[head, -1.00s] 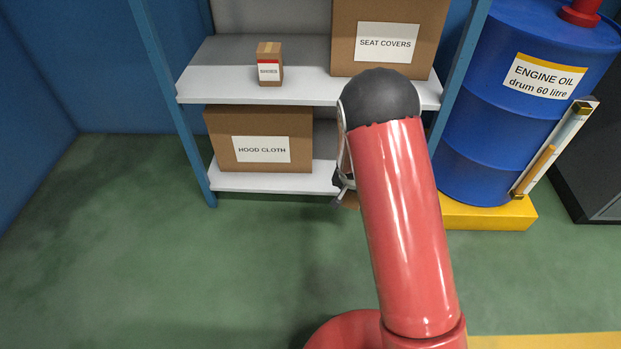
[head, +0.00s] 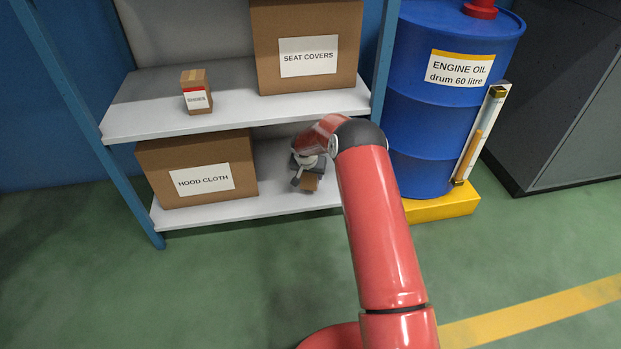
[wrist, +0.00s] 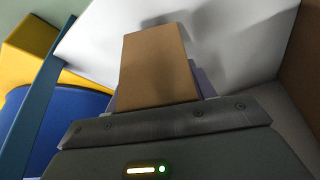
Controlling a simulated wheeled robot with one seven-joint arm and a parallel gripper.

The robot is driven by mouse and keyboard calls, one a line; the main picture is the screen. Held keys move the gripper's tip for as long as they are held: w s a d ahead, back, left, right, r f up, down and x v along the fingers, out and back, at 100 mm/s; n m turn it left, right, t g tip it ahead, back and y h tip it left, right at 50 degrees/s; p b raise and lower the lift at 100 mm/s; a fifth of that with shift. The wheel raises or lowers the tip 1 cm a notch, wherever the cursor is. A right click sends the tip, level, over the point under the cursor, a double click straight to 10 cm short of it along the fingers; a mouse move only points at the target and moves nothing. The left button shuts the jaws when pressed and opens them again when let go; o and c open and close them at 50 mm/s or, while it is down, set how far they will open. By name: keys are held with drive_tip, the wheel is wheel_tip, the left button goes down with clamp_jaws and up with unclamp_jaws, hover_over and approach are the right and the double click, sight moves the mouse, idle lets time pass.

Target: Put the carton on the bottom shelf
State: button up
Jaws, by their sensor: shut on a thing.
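A small brown carton (head: 310,183) is held in my gripper (head: 307,172), over the right part of the white bottom shelf (head: 270,198). In the wrist view the carton (wrist: 155,65) stands out beyond the gripper, with the bare white bottom shelf (wrist: 240,35) behind it. The fingers (wrist: 207,85) are mostly hidden by the carton, and it is gripped. My arm partly hides the gripper in the head view. I cannot tell whether the carton touches the shelf.
A large HOOD CLOTH box (head: 160,165) fills the bottom shelf's left part. A blue shelf post (head: 384,60) and blue oil drum (head: 430,130) stand right.

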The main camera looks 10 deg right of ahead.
sight(311, 178)
drive_tip(key=shift+w+d, duration=0.35)
drive_tip(key=shift+w, duration=0.4)
drive_tip(key=shift+f+b, duration=0.3)
drive_tip(key=shift+f, duration=1.35)
drive_tip(key=shift+a+f, duration=0.1)
drive_tip(key=shift+f, duration=0.05)
drive_tip(key=o, duration=1.4)
drive_tip(key=shift+s, duration=0.1)
